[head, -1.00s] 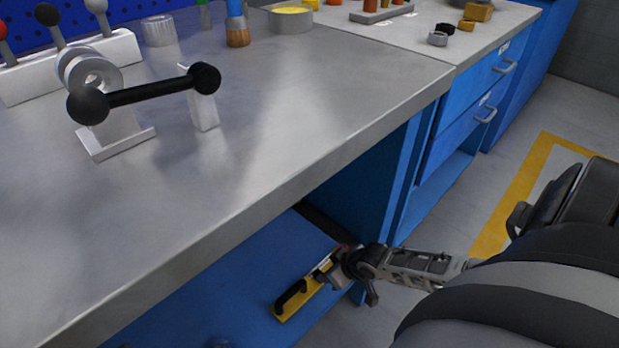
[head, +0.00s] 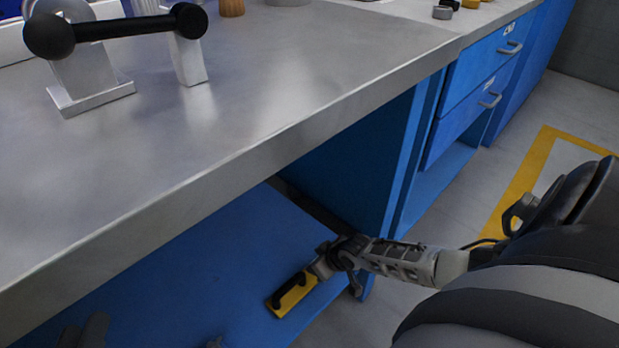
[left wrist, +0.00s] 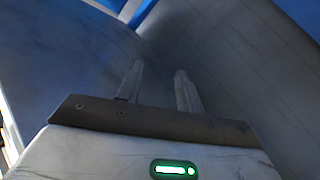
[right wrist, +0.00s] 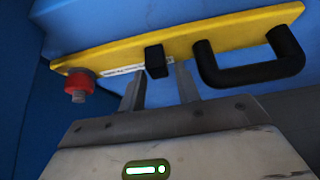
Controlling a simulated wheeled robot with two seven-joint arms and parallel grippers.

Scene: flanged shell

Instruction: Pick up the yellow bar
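The yellow bar (head: 297,298) with its black handle lies on the blue lower surface under the bench. In the right wrist view the bar (right wrist: 185,41) crosses just beyond my right gripper (right wrist: 160,83), with a black block (right wrist: 155,61), a black handle and a red knob (right wrist: 79,83) on it. The right fingers are apart, one on each side of the black block, with gaps; their tips meet the bar's lower edge. In the head view my right gripper (head: 322,265) is at the bar's far end. My left gripper (left wrist: 158,85) is open and empty; grey parts at the head view's bottom left seem to be it.
The grey bench top (head: 250,80) overhangs the blue lower surface (head: 190,275). A blue cabinet side (head: 370,170) stands behind my right gripper. A black rod (head: 115,28) rests on stands on the bench. Floor is open at the right.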

